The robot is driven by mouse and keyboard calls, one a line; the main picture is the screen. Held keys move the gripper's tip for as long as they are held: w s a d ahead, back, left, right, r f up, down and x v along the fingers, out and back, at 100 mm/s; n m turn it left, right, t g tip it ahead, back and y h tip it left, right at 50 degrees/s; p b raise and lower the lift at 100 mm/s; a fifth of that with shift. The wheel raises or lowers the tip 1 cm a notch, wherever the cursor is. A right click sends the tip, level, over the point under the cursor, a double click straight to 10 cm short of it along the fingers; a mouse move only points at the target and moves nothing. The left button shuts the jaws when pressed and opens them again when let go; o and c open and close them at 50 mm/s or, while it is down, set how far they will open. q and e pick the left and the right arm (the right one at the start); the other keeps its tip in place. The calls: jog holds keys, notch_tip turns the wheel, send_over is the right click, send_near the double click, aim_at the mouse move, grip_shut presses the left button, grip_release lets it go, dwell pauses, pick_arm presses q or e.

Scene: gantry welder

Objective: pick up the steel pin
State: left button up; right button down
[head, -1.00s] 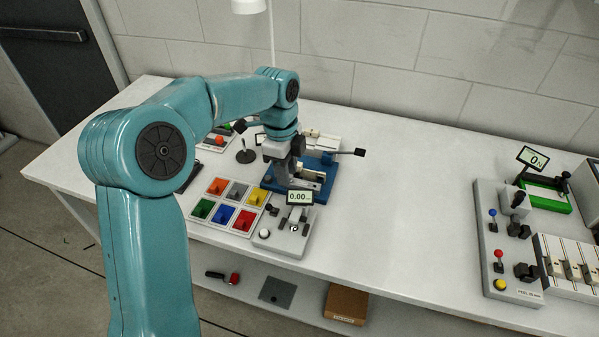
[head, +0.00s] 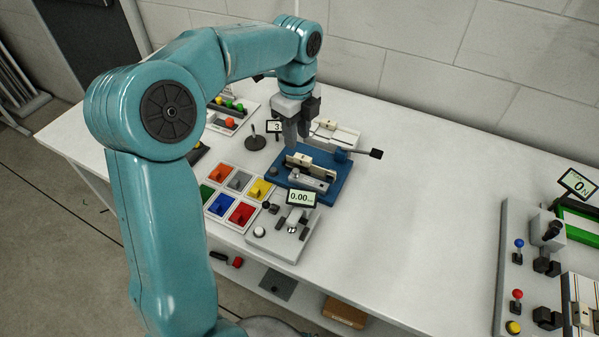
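My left gripper (head: 298,138) points down over the back left of a blue fixture (head: 333,192) on the white bench. Its two grey fingers are seen nearly edge-on, so I cannot tell how far apart they are. The fixture carries a metal block with pale tan pieces (head: 300,160) and a dark-knobbed lever (head: 376,154) at its right. I cannot make out the steel pin for sure; it may be small or hidden by the fingers or the fixture. My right gripper is not in view.
Coloured bins (head: 241,213) and a gauge box with a 0.00 display (head: 300,198) stand in front. A black-based post (head: 255,142) is to the left. A control panel (head: 517,262) stands at the right. The bench between fixture and panel is clear.

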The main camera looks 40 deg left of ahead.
aim_at(296, 171)
pick_arm(q)
notch_tip(296, 171, down, 12)
jog(key=shift+a+r, duration=0.15)
jog(key=shift+r, duration=0.05)
jog(key=shift+s+r, duration=0.15)
jog(key=shift+s, duration=0.1)
jog(key=shift+w, duration=0.1)
grip_shut()
